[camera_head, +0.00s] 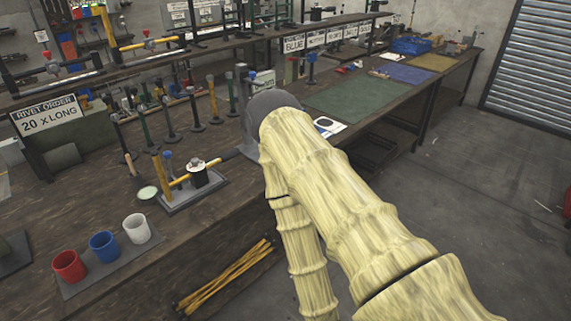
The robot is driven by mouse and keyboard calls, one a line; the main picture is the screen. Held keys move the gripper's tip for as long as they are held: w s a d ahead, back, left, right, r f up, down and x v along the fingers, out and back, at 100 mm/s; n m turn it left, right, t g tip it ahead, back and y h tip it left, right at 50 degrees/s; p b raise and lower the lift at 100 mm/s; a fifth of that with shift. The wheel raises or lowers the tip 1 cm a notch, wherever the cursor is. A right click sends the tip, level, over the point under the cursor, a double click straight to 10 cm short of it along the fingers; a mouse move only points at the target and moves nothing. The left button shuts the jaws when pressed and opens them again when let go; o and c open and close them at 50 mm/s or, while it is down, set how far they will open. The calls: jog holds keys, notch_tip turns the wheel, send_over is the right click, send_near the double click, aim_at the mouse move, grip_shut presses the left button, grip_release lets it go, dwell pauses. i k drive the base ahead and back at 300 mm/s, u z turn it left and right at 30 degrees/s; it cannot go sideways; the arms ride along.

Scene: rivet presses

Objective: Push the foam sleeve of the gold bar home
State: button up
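A small press stands on a grey base plate (192,196) on the bench. Its gold bar (207,165) lies roughly level across a dark and white body (197,177). The bar's right end runs up to a dark grey piece by the end of my arm. I cannot tell whether that piece is the foam sleeve or part of my gripper (238,154). My gripper is at the bar's right end, mostly hidden behind my grey wrist. Its fingers do not show clearly, and contact with the bar cannot be made out.
Red (68,266), blue (104,246) and white (137,228) cups stand on a mat at the front left. Several upright tools stand behind the press. Other yellow bars (148,43) are on the rear shelf. A green mat (357,103) lies farther right.

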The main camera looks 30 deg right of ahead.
aim_at(227, 156)
jog(key=z, duration=0.25)
jog(key=k, duration=0.5)
jog(key=u, duration=0.75)
jog(key=i, duration=1.75)
jog(key=z, duration=1.05)
jog(key=i, duration=0.45)
jog(key=z, duration=0.5)
